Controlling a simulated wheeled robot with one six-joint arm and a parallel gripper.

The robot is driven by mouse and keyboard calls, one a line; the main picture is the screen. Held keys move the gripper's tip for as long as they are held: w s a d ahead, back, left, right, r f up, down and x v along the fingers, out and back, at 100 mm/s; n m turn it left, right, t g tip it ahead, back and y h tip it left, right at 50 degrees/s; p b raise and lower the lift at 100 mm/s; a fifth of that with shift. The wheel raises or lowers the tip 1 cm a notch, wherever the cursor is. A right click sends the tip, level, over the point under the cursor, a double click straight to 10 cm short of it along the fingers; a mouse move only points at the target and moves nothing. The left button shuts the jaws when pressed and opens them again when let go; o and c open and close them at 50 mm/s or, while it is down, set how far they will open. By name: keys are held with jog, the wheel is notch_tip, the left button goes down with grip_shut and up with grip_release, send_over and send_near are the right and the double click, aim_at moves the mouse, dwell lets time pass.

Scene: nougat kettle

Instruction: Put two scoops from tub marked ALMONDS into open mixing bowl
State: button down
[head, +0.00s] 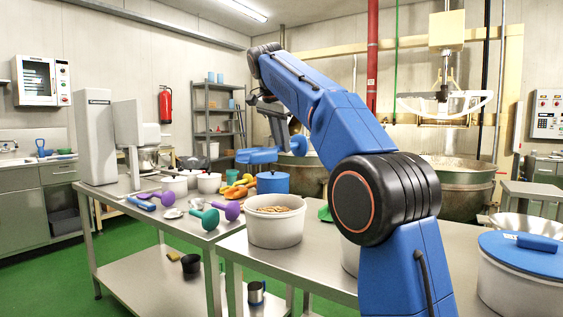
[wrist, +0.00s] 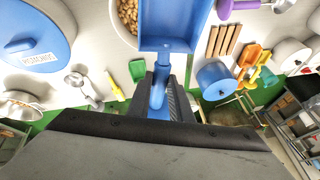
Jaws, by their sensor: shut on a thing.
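My gripper (head: 280,132) is shut on the handle of a blue scoop (head: 257,156), held in the air above the tables. The scoop also shows in the wrist view (wrist: 172,25), where its visible inside looks empty. An open white tub (head: 275,229) with tan nuts stands on the near table, below the scoop; no ALMONDS marking is legible. The nuts (wrist: 128,12) show beside the scoop in the wrist view. A steel bowl (head: 149,158) sits at the stand mixer (head: 128,140) on the left table. Another steel bowl (head: 508,223) is at the right edge.
A green scoop (head: 208,218), purple scoops and small white tubs lie on the left table. A blue pot (head: 272,183) stands behind the nut tub. My arm hides part of the near table.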

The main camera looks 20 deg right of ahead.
jog(key=w+a+f+n+y, duration=0.1)
jog(key=w+a+n+y, duration=0.2)
jog(key=n, duration=0.8)
jog(key=w+a+f+n+g+y, duration=0.1)
jog(key=w+a+n+y, duration=0.2)
jog(key=a+n+y, duration=0.4)
jog(key=n+y, duration=0.1)
jog(key=n, duration=0.4)
jog(key=shift+w+n, duration=0.2)
jog(key=shift+n, duration=0.1)
